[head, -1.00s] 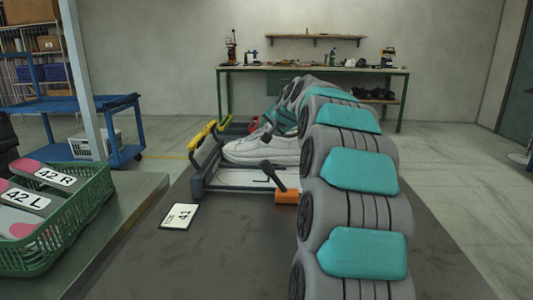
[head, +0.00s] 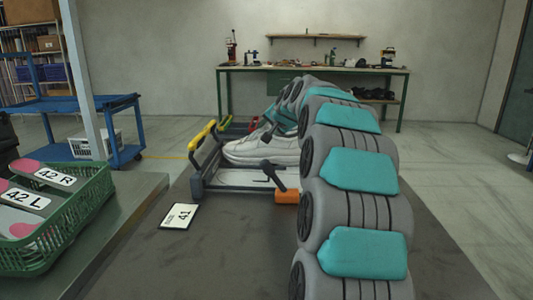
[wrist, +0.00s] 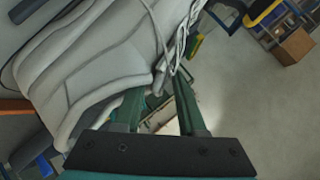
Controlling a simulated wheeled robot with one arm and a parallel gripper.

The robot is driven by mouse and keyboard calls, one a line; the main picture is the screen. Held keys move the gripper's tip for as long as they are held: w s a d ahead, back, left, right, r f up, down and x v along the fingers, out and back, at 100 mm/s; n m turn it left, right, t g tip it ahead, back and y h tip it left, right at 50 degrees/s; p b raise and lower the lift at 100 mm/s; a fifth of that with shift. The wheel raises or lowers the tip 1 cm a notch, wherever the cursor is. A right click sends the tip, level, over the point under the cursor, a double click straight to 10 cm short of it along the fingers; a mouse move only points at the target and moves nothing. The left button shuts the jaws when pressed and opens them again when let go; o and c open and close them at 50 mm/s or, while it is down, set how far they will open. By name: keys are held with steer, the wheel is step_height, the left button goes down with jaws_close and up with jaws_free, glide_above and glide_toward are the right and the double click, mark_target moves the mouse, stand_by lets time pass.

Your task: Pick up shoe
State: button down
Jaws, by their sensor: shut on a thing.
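A pale grey-white shoe (head: 262,150) sits low in a dark-framed fixture (head: 238,188) with a yellow handle, on the dark table. In the wrist view the shoe (wrist: 95,65) fills the upper left, with its sole edge and laces showing. My gripper (wrist: 158,95) is shut on the shoe's upper near the laces; the exact contact is partly hidden. In the head view my gripper and the far end of the shoe are mostly hidden behind my arm. I cannot tell whether the shoe is clear of the fixture.
A card marked 41 (head: 180,216) lies on the table left of the fixture. An orange block with a dark lever (head: 286,196) is at the fixture's near right. A green basket (head: 60,230) with insoles marked 42 stands at left. A workbench (head: 312,69) is behind.

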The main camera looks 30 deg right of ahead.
stand_by(0.5)
steer(key=shift+r, duration=1.65)
steer(key=shift+s+r, duration=0.2)
steer(key=s+d+r+b, duration=0.1)
steer(key=s+b, duration=0.1)
steer(key=s, duration=1.3)
steer(key=shift+s+d+r, duration=0.15)
steer(key=shift+s+r, duration=0.05)
steer(key=shift+s, duration=0.15)
